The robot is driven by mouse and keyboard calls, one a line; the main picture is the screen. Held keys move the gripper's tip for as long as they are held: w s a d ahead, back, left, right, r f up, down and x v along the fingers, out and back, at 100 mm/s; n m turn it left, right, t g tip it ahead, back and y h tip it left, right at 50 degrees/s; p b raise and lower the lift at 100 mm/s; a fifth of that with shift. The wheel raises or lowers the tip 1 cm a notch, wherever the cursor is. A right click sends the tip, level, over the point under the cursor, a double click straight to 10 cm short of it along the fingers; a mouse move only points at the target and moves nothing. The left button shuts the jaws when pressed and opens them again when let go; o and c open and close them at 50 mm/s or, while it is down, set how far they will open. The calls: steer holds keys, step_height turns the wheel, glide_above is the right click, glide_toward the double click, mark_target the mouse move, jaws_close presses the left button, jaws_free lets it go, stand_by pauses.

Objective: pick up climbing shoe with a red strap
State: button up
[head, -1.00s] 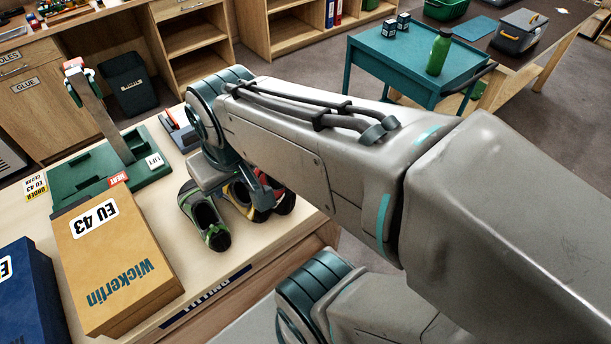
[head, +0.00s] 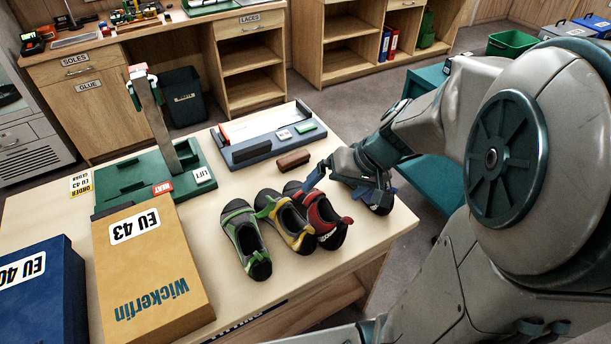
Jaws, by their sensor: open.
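The climbing shoe with a red strap (head: 328,226) stands on the pale workbench, at the right end of a close row. The yellow-strapped shoe (head: 287,222) is right beside it on the left, and the green-strapped shoe (head: 245,240) is left of that. My gripper (head: 350,187) is open above the bench, just right of and behind the red-strapped shoe. One finger is near that shoe's back end; I cannot tell whether it touches. The other finger is over a dark shoe with blue parts (head: 380,208), mostly hidden by my gripper.
Behind the shoes lie a brown block (head: 293,160) and a grey tray (head: 262,136). A tan EU 43 box (head: 150,265), a blue box (head: 40,295) and a green stand (head: 150,178) fill the left. Bare bench lies in front of the shoes.

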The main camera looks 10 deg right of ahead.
steer(key=m+t+b, duration=0.1)
steer(key=t+b, duration=0.1)
glide_toward(322, 200)
steer(key=shift+y, duration=0.4)
steer(key=x, duration=0.6)
steer(key=shift+w+a+f, duration=0.1)
steer(key=shift+f, duration=0.2)
steer(key=shift+d+p+x, duration=0.15)
steer(key=shift+p+x, duration=0.15)
steer(key=shift+x, duration=1)
steer(key=shift+d+p+x, duration=0.15)
steer(key=shift+p+x, duration=0.1)
steer(key=shift+x, duration=1)
steer(key=shift+f, duration=0.15)
steer(key=c, duration=1.2)
